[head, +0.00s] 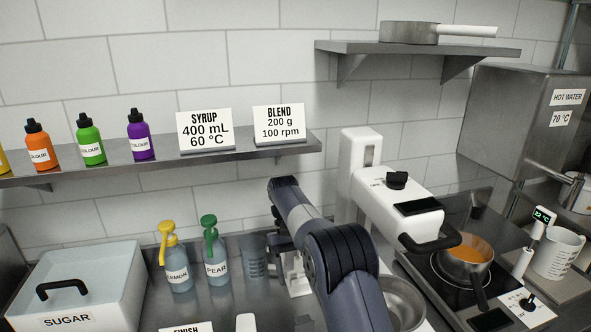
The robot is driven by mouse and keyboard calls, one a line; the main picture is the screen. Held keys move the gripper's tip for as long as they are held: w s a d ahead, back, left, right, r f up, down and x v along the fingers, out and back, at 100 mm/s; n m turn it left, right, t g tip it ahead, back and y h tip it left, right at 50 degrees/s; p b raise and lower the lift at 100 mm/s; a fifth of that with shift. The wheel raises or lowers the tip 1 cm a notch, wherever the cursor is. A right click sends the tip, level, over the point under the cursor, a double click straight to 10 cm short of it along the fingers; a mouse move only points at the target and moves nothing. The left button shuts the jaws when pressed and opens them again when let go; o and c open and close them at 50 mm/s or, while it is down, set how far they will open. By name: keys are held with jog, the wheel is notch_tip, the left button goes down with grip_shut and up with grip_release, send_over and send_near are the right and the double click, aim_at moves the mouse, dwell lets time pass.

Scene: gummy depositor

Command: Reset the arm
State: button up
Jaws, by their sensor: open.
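My arm reaches up from the bottom middle of the head view and bends down at its far end. My gripper (281,243) is partly hidden behind the arm, low over the counter and just right of a clear measuring jug (253,258). Its jaws are open, and I see nothing held in them. A small white object (297,277) shows just below it, partly covered by my arm.
Pump bottles, LEMON (178,270) and PEAR (216,262), stand left of the jug. A SUGAR bin (90,285) is far left. A white stand mixer (385,190) and a metal bowl (402,300) are close right. A pan (463,262) with orange liquid sits on the hob.

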aim_at(302, 317)
jog(key=shift+x, duration=5.2)
jog(key=shift+w+r, duration=0.1)
jog(key=shift+w, duration=0.05)
